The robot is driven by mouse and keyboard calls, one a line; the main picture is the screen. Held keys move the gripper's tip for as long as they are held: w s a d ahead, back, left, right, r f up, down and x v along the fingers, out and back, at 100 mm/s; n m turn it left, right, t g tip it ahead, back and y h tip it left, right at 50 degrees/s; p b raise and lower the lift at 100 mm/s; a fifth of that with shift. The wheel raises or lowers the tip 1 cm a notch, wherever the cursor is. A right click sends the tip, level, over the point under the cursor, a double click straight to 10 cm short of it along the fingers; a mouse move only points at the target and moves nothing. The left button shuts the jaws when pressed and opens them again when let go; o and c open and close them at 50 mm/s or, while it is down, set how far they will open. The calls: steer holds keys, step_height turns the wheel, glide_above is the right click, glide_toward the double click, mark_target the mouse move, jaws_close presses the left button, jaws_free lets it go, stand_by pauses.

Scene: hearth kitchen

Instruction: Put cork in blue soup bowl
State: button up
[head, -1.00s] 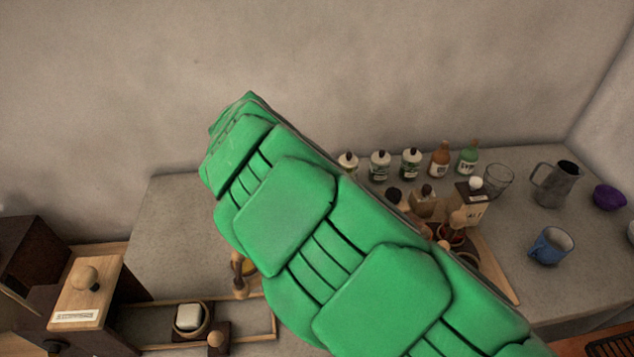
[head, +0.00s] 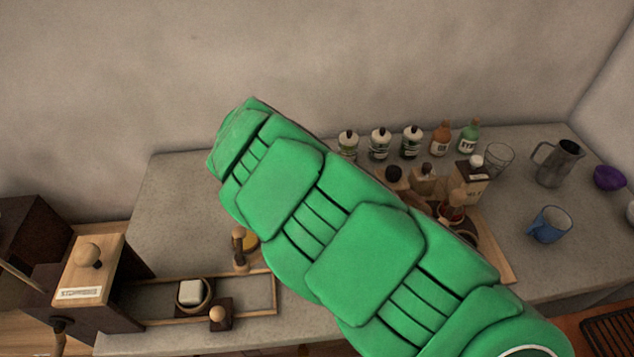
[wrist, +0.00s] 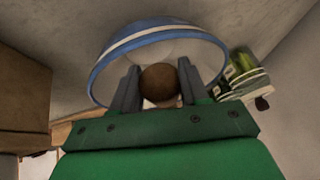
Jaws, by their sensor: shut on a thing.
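In the wrist view my gripper (wrist: 159,85) is shut on a brown, round-topped cork (wrist: 159,84), held between its two dark fingers. The blue soup bowl (wrist: 108,62), with a white stripe and pale inside, is right beyond the fingers. The cork and fingertips overlap the bowl's opening in this view; I cannot tell whether the cork touches it. In the head view my green arm hides the bowl, the cork and the fingers.
Several bottles (head: 380,145) stand along the back of the counter. A wooden tray (head: 500,252), a metal pitcher (head: 558,165), a blue mug (head: 549,225) and a purple bowl (head: 609,178) are to the right. A wooden box labelled "STOPPERS" (head: 79,293) stands at left. Bare counter (head: 185,200) shows left of my arm.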

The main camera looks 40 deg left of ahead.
steer(key=o, duration=1.1)
steer(key=shift+r, duration=0.1)
steer(key=shift+r, duration=3.4)
